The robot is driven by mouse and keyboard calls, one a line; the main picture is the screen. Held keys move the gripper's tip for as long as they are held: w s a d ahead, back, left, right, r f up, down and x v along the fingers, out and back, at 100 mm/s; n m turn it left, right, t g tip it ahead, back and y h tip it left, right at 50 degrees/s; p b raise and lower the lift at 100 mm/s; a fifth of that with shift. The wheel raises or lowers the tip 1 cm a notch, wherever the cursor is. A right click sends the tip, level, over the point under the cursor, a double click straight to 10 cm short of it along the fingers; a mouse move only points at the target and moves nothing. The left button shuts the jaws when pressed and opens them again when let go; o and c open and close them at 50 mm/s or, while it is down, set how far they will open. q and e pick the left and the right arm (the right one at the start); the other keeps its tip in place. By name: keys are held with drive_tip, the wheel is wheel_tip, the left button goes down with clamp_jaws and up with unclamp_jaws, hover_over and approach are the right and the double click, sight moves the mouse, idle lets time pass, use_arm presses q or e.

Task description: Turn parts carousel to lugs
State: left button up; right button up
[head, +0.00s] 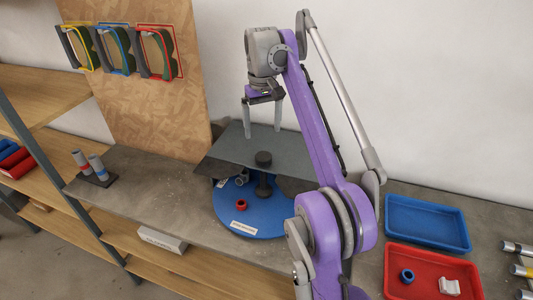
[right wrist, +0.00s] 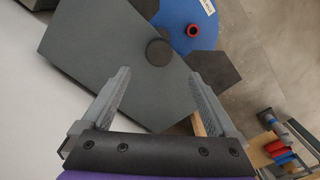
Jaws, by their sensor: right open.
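The parts carousel (head: 262,218) is a round blue disc on the bench, partly covered by a grey plate (head: 232,150). A red ring (head: 241,204) and a white label (head: 243,229) are on the disc's open front part. Small grey parts (head: 241,181) sit at the plate's front edge; I cannot tell whether they are lugs. My right gripper (head: 262,135) is open and empty, pointing down above the plate, behind the knob. My left gripper is not in view.
A blue tray (head: 428,222) and a red tray (head: 432,262) with a blue ring (head: 407,276) and a white part (head: 449,286) lie at right. A dark stand with two cylinders (head: 97,165) is at left. A wooden board (head: 150,100) with framed pieces stands behind.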

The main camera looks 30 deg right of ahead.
sight(263, 156)
wheel_tip(263, 156, down, 9)
drive_tip(key=shift+s+r+b, duration=0.1)
drive_tip(key=shift+b, duration=0.95)
drive_tip(key=shift+f, duration=0.55)
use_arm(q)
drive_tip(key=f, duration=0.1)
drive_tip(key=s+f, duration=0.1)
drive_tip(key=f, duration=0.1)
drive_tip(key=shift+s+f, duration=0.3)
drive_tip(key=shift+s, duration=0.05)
use_arm(e)
clamp_jaws()
